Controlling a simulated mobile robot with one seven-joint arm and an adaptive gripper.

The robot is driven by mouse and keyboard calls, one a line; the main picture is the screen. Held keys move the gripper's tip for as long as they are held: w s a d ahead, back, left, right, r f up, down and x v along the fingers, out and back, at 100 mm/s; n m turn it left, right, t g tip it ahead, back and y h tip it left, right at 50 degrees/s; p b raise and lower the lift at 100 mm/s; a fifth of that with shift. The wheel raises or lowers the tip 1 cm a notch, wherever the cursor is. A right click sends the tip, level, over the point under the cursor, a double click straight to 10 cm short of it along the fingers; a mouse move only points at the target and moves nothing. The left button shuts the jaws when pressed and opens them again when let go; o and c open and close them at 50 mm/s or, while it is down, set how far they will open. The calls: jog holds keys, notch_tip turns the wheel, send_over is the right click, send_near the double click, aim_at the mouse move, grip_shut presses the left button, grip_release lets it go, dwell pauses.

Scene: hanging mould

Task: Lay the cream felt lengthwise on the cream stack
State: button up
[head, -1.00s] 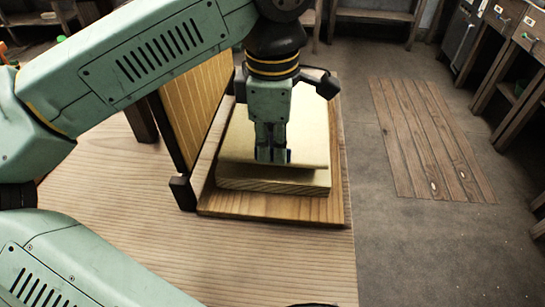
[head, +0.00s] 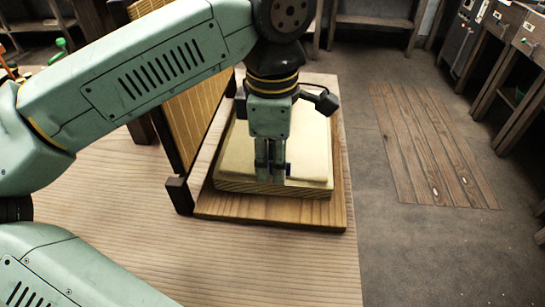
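The cream felt (head: 311,165) is a flat pale sheet lying lengthwise over the cream stack (head: 240,187). The stack is a low block whose layered front edge shows below the felt. Their edges look nearly in line, but I cannot tell whether the felt touches the stack all over. My gripper (head: 270,180) points straight down at the near part of the felt, with its tips close to the front edge. The fingers are close together and seem to pinch the felt. The pinch itself is hidden, and my wrist covers part of the felt's far side.
The stack stands on a wooden board (head: 270,211) on a striped tabletop (head: 130,215). A dark-framed slatted panel (head: 197,110) stands tilted just left of the stack. Open floor lies right of the table. Benches and drawers stand farther back.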

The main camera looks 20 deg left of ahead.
jog(key=shift+r, duration=0.15)
notch_tip(320, 180, up, 12)
jog(key=p, duration=0.8)
jog(key=shift+p, duration=0.35)
jog(key=shift+s, duration=0.2)
